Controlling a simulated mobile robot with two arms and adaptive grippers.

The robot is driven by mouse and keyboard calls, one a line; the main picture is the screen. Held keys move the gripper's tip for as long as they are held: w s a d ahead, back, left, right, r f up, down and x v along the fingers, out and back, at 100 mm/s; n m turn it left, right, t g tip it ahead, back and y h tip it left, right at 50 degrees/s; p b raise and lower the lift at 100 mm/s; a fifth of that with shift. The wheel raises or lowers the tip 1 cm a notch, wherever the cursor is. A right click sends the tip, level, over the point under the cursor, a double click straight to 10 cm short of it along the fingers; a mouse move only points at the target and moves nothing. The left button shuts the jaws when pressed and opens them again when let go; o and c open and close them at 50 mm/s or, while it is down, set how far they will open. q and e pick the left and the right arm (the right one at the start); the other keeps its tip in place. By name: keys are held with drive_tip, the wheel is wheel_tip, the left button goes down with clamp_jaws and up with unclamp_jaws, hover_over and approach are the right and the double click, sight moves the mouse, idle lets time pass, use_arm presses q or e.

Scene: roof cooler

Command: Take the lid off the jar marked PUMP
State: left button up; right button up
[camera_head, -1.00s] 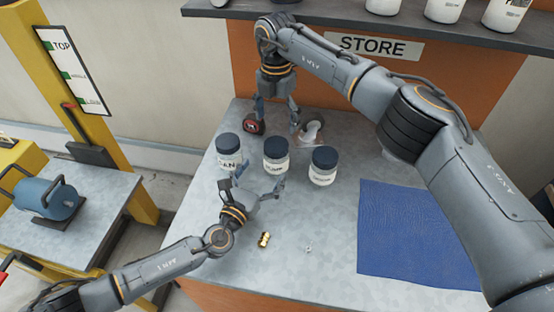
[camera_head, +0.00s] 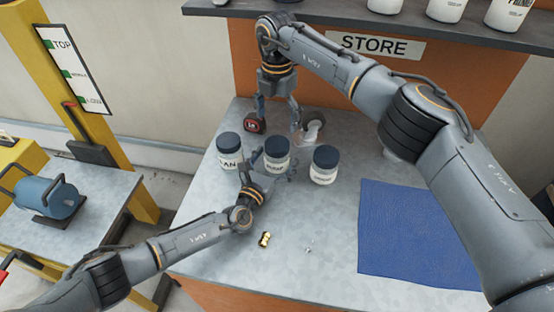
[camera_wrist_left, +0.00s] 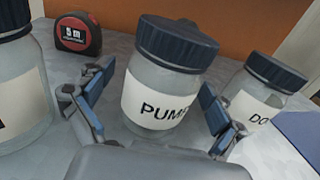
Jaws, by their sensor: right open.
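The jar marked PUMP (camera_head: 277,165) stands upright in the middle of a row of three jars, with its dark blue lid (camera_head: 277,146) on. In the left wrist view the PUMP label (camera_wrist_left: 165,112) faces me, under the ribbed lid (camera_wrist_left: 177,42). My left gripper (camera_head: 274,168) is open, one finger on each side of the jar's body below the lid. In the wrist view small gaps seem to show between the fingers and the glass. My right gripper (camera_head: 280,120) is open and empty, pointing down behind the jars.
A second jar (camera_head: 229,160) stands close at left and a third jar (camera_head: 323,174) at right. Behind are a tape measure (camera_head: 254,125) and a pale object (camera_head: 313,131). A brass fitting (camera_head: 264,239) lies in front. A blue mat (camera_head: 412,235) covers the right.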

sight(277, 143)
use_arm(q)
clamp_jaws()
use_arm(e)
drive_tip(key=m, duration=0.9)
drive_tip(key=shift+m, duration=0.4)
drive_tip(key=m, duration=0.3)
drive_tip(key=shift+m, duration=0.3)
drive_tip(key=shift+f, duration=4)
